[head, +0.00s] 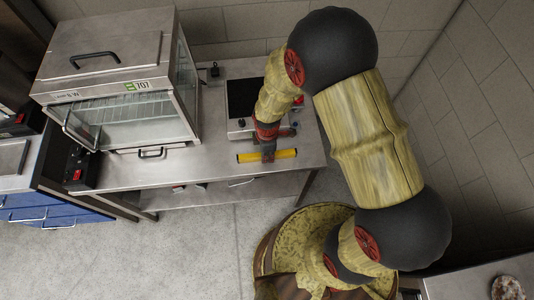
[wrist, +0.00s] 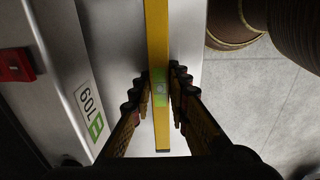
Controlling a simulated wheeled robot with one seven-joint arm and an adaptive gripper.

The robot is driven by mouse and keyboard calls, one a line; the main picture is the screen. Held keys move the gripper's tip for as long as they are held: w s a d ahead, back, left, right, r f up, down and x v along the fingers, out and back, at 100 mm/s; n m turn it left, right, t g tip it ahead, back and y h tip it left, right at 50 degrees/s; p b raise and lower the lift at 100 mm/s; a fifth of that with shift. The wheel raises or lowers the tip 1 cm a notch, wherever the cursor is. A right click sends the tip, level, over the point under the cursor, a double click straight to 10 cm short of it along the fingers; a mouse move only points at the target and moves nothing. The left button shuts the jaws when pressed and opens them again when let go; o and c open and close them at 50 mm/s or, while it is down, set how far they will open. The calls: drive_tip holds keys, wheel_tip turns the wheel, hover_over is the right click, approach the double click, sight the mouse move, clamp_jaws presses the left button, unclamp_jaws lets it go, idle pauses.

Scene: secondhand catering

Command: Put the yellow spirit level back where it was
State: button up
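The yellow spirit level (head: 248,157) lies along the front part of the steel table, to the right of the glass-fronted cabinet. My gripper (head: 268,155) is over its middle, pointing down. In the wrist view the level (wrist: 157,40) runs lengthwise between my fingers, with its green vial window (wrist: 160,88) at the fingertips. The fingers (wrist: 160,97) are closed in on both long sides and appear to be shut on it. I cannot tell whether the level rests on the table or is just above it.
A steel cabinet (head: 106,60) stands on the table (head: 210,165) at left. A white appliance with a black top (head: 241,98) stands just behind the level. Floor (head: 190,230) lies in front.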

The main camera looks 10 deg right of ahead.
drive_tip(key=o, duration=0.4)
drive_tip(key=shift+r, duration=0.1)
wheel_tip(320, 180, up, 22)
drive_tip(key=w+d+m+t+p, duration=0.1)
drive_tip(key=d+m+p, duration=0.1)
drive_tip(key=d+m, duration=0.15)
drive_tip(key=s+d+r+m+t, duration=0.1)
drive_tip(key=s+d+r+m, duration=0.1)
drive_tip(key=s+r+m, duration=0.2)
drive_tip(key=s+d+r+m+t, duration=0.2)
drive_tip(key=s+r+m, duration=0.3)
drive_tip(key=r, duration=0.5)
drive_tip(key=s+d+r+m+t, duration=0.1)
drive_tip(key=s+d+r+m, duration=0.3)
drive_tip(key=r, duration=0.3)
drive_tip(key=shift+s+d+r+m+t, duration=0.15)
drive_tip(key=shift+d+r+m+t, duration=0.15)
drive_tip(key=shift+m, duration=0.25)
